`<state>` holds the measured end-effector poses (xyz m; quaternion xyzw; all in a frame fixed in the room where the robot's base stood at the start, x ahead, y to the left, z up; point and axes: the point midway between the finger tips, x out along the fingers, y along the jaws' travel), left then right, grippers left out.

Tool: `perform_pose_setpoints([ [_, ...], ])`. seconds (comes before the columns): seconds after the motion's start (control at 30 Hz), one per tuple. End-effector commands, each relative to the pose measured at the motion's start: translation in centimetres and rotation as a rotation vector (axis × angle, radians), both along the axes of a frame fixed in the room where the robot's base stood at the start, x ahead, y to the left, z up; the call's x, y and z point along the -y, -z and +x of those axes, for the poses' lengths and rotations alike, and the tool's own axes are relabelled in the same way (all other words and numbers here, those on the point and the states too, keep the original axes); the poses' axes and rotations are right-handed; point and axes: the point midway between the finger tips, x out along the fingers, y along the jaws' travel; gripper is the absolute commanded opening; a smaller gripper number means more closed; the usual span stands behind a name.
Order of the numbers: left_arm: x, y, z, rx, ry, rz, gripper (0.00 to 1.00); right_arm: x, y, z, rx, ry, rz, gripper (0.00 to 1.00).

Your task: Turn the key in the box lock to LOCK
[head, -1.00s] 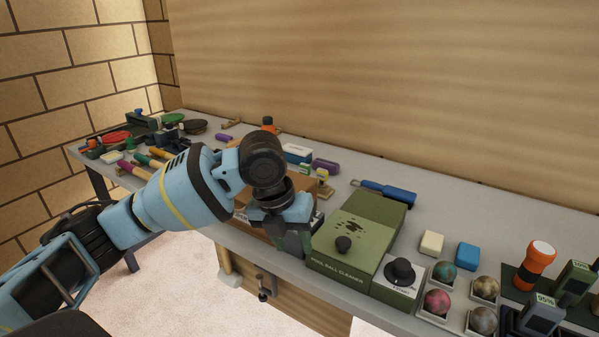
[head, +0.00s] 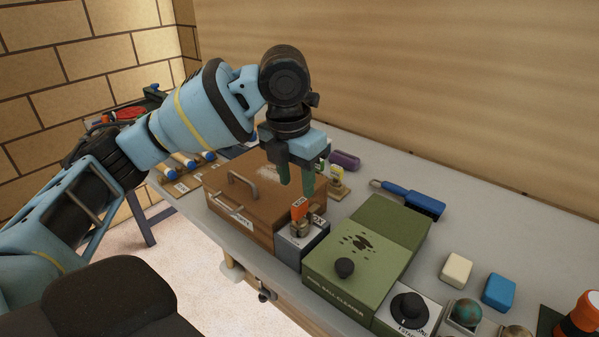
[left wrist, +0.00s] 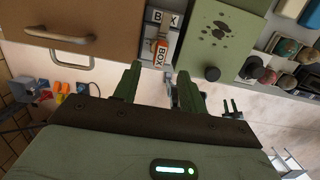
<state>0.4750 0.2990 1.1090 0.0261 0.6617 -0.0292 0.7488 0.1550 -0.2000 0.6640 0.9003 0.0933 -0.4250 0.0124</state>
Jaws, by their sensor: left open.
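The key with an orange head (head: 299,208) stands in the grey box lock (head: 301,248), between the brown wooden box and the green ball cleaner. My left gripper (head: 296,183) is open and empty, with green fingers pointing down just above and behind the key in the head view. In the left wrist view its fingertips (left wrist: 160,70) lie to either side of the key's line, apart from it. The LOCK mark is not readable. My right gripper is not in view.
The brown box (head: 240,192) with a metal handle stands left of the lock. The green ball cleaner (head: 362,250) with a black knob stands close on its right. A blue-handled brush (head: 410,197), blocks and balls lie further right. The table behind the lock is partly clear.

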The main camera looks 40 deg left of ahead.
Motion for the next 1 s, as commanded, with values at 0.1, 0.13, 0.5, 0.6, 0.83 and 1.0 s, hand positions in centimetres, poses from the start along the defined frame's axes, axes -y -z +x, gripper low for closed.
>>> perform_pose_setpoints([
  [0.1, 0.0, 1.5, 0.1, -0.005, -0.001, 0.001, 0.42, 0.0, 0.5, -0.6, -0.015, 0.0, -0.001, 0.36],
  [0.13, 0.0, 1.9, 0.2, -0.006, -0.001, 0.0, 0.42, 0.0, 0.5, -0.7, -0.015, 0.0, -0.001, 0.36],
  [0.5, 0.1, 6.6, 0.8, -0.002, 0.0, 0.0, 0.42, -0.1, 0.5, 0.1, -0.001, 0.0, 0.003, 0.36],
  [0.6, 0.1, 7.1, 0.8, -0.001, 0.0, 0.0, 0.42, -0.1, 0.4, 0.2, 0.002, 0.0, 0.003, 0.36],
  [0.83, 0.1, 7.4, 0.9, 0.001, 0.0, 0.0, 0.42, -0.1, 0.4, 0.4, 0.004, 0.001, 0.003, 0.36],
  [1.0, 0.1, 7.3, 0.9, 0.0, 0.0, 0.0, 0.34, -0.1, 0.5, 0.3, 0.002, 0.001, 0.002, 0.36],
])
